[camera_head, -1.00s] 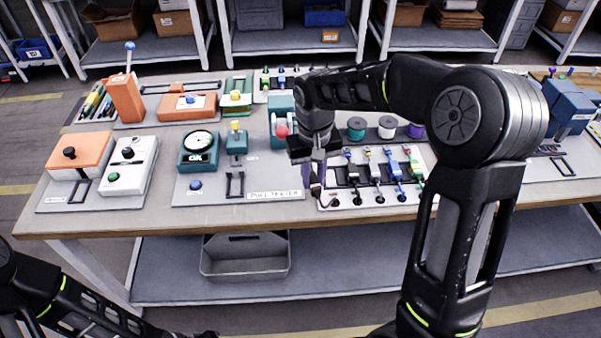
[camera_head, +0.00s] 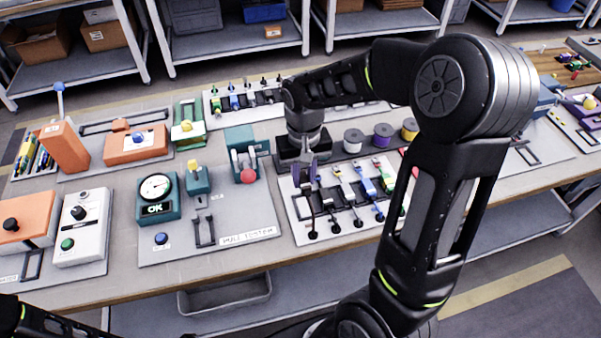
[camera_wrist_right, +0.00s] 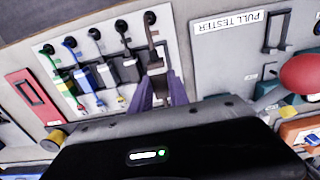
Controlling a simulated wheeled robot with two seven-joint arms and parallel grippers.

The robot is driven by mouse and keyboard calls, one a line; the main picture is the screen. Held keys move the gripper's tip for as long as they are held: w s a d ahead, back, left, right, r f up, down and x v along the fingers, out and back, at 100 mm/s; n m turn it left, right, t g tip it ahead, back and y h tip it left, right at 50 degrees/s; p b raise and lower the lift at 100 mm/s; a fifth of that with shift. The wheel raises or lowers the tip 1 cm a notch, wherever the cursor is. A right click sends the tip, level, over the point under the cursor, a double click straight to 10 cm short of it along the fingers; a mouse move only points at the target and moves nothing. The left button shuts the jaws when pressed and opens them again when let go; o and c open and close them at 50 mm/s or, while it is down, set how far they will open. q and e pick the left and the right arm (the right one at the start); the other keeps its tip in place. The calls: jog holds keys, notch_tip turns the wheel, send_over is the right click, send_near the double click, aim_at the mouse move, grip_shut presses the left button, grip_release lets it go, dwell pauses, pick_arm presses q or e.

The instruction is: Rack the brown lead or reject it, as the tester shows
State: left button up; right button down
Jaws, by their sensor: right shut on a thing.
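The brown lead (camera_wrist_right: 152,36) hangs at the end slot of the white lead board (camera_wrist_right: 52,52), on the side beside the pull tester. My right gripper (camera_head: 306,176) is shut on it, and the purple-grey fingers (camera_wrist_right: 158,88) close around its lower part in the wrist view. The fingers hide part of the lead, so I cannot tell if it is fully seated. The teal pull tester (camera_head: 157,193) shows OK under its round dial. Its red-knobbed lever (camera_head: 248,176) stands to the right of the dial. My left gripper is out of view.
Blue (camera_head: 366,186) and other leads fill the slots to the right. Coloured spools (camera_head: 383,136) stand behind the board. A white control box (camera_head: 82,228) and an orange box (camera_head: 136,144) lie left. A grey bin (camera_head: 228,294) sits under the bench.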

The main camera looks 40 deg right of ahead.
jog(key=shift+s, duration=0.15)
jog(key=shift+f+b, duration=0.3)
jog(key=shift+f, duration=0.1)
jog(key=b, duration=0.5)
send_over(303, 206)
notch_tip(303, 206, down, 7)
jog(key=shift+r, duration=0.1)
jog(key=shift+f+b, duration=0.6)
dwell(0.5)
jog(key=c, duration=1.2)
grip_release()
jog(key=shift+o, duration=0.2)
